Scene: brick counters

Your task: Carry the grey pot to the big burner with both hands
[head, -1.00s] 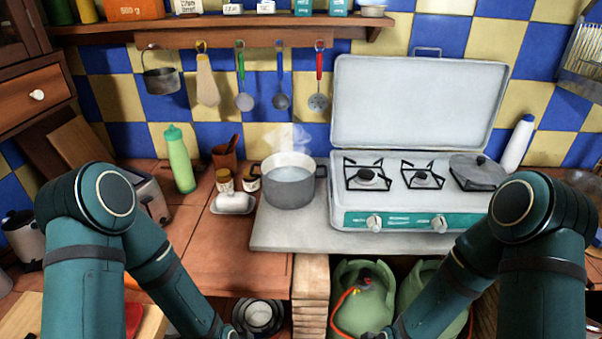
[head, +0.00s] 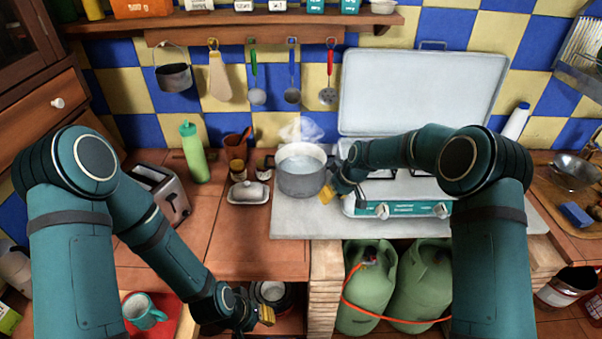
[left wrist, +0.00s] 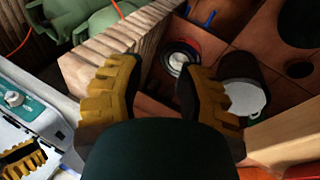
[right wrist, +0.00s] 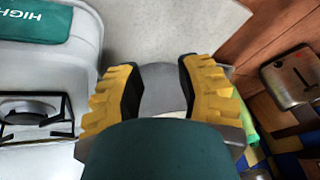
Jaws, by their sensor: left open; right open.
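The grey pot (head: 303,180) stands upright on the pale slab left of the camp stove (head: 400,207), steam above it. My right gripper (head: 333,193) is open at the pot's right side. In the right wrist view its yellow fingertips (right wrist: 157,68) are apart, with the pot's grey metal (right wrist: 163,92) between and beyond them; I cannot tell whether they touch it. My left gripper (head: 266,314) is open and empty, low before the counter front, away from the pot. A burner (right wrist: 28,110) shows in the right wrist view; my right arm hides most burners in the head view.
A white butter dish (head: 248,192), a jar and a green bottle (head: 194,153) stand left of the pot. A toaster (head: 160,192) is farther left. The stove's raised lid (head: 420,90) stands behind. Green gas bottles (head: 368,285) are below the slab.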

